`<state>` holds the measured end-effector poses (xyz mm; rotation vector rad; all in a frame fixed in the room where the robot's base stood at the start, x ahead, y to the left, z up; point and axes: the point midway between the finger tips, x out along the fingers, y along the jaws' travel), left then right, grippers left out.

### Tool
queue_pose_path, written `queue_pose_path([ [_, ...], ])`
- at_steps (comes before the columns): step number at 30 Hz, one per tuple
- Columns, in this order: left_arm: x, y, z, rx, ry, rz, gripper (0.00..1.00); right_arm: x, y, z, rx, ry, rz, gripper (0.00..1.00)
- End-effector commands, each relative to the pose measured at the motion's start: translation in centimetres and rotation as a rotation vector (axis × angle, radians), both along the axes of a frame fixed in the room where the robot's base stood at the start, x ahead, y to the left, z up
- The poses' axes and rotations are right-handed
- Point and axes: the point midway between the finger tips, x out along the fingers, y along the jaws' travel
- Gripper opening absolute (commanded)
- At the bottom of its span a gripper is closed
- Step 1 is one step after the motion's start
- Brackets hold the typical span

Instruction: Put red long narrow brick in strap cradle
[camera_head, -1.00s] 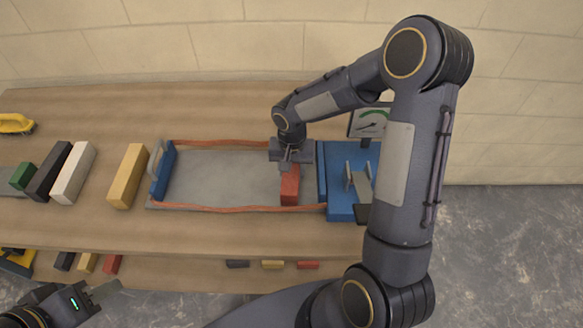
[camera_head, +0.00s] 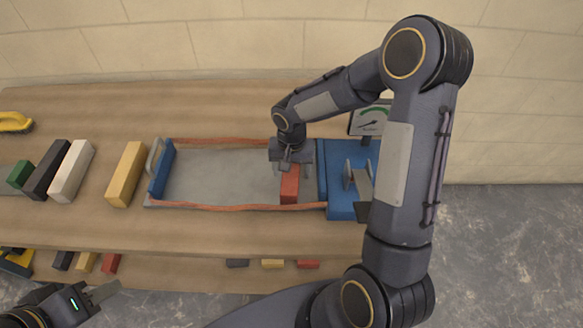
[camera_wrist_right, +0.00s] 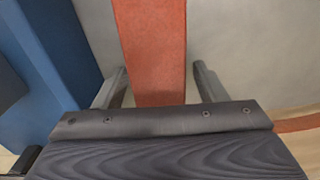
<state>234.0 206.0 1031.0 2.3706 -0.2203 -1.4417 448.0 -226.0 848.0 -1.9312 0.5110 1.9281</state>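The red long narrow brick (camera_head: 289,186) lies on the grey floor of the strap cradle (camera_head: 225,178), at its right end beside the blue end block. Orange straps run along the cradle's front and back sides. My right gripper (camera_head: 292,166) is low over the brick's far end. In the right wrist view the red brick (camera_wrist_right: 152,50) runs between my two fingers, which stand apart with a visible gap on the right side. My left gripper (camera_head: 104,292) is at the lower left, away from the cradle; its finger opening is unclear.
A yellow brick (camera_head: 126,174), a white brick (camera_head: 72,171), a black brick (camera_head: 46,170) and a green block (camera_head: 20,174) stand left of the cradle. A dial gauge (camera_head: 371,120) stands at the back right. Small bricks lie on a lower shelf. The table behind the cradle is clear.

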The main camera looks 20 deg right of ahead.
Motion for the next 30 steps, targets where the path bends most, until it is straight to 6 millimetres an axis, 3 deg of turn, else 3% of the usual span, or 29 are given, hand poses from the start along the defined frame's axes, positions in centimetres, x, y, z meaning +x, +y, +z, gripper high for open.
queue_pose_path([
  [7,0.0,0.0,-0.1,0.0,0.0,0.0,0.36,0.0,0.0,0.6,-0.001,0.0,-0.001,0.65],
  [15,0.0,0.0,-0.3,0.0,0.0,0.0,0.36,0.1,0.0,5.1,0.0,-0.004,0.0,0.65],
  [21,0.0,0.0,-0.4,0.0,0.0,0.0,0.36,0.0,0.0,7.4,0.0,-0.001,0.0,0.65],
  [30,0.0,0.0,-0.4,0.0,0.0,0.0,0.36,-0.2,0.0,8.0,0.002,-0.002,0.002,0.65],
])
